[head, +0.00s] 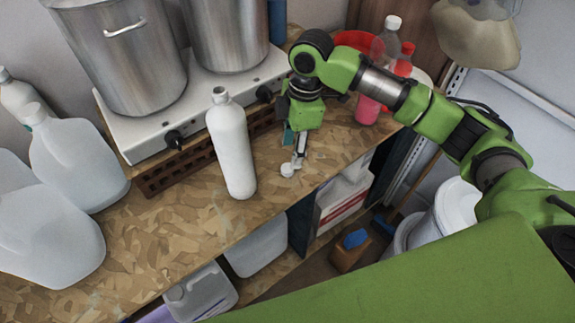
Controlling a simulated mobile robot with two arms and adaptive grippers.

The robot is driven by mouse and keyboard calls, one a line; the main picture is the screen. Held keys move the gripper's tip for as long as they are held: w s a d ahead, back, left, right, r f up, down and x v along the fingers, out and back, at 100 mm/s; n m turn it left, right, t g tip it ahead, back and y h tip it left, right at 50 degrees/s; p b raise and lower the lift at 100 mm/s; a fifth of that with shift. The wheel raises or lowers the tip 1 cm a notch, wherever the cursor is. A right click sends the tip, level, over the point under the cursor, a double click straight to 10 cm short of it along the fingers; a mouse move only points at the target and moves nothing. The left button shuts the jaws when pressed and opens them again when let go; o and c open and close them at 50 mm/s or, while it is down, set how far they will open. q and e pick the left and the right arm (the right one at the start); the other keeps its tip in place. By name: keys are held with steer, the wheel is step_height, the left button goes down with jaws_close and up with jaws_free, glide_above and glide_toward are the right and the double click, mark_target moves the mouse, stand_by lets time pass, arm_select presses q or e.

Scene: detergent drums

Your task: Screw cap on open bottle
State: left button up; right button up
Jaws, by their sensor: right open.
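The tall white bottle (232,150) stands upright on the wood-chip board worktop, with its uncapped neck at the top. A small white cap (287,170) lies on the worktop to the right of the bottle's base. My right gripper (297,160) points down just beside the cap, with its fingertips close to the board. It is open; whether a finger touches the cap cannot be told. My left gripper is not in view.
A white stove (140,141) with two steel pots (118,55) stands behind the bottle. Large translucent jugs (75,160) fill the left side. A pink-filled bottle (368,108) stands behind my right arm. The worktop's front strip (165,245) is clear.

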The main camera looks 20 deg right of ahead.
mark_target(287, 168)
steer(key=shift+a+f, duration=0.1)
steer(key=shift+f, duration=0.6)
steer(key=f+p, duration=0.1)
steer(key=f, duration=0.1)
steer(key=a+f+p, duration=0.1)
steer(key=f, duration=0.1)
steer(key=shift+f+p, duration=0.15)
steer(key=shift+p, duration=0.15)
steer(key=shift+f, duration=0.3)
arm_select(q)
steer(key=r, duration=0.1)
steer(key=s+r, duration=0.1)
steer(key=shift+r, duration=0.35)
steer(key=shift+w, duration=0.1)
arm_select(e)
steer(key=c, duration=0.8)
